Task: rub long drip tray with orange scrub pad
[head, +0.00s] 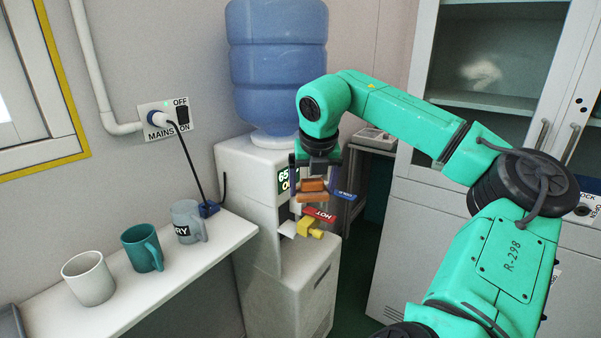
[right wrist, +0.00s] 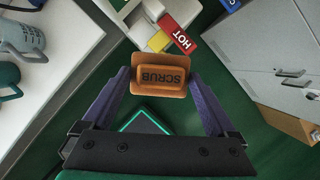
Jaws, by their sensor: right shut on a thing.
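My right gripper (head: 318,184) is shut on the orange scrub pad (head: 312,196), in front of the water dispenser (head: 256,172). In the right wrist view the pad (right wrist: 160,87), its block marked SCRUB, sits between the two purple fingers of the gripper (right wrist: 161,76). The pad is in the air and seems apart from the dispenser. The red HOT tag (head: 319,215) and a yellow tap part (head: 309,228) show just below it. I cannot make out the long drip tray for certain; the dispenser's recess is partly hidden. My left gripper is not in view.
A white shelf (head: 150,283) at the left holds a white mug (head: 88,279), a teal mug (head: 141,248) and a grey mug (head: 187,222). A black cord runs from the wall socket (head: 166,122) to the shelf. Grey cabinets (head: 412,255) stand right of the dispenser.

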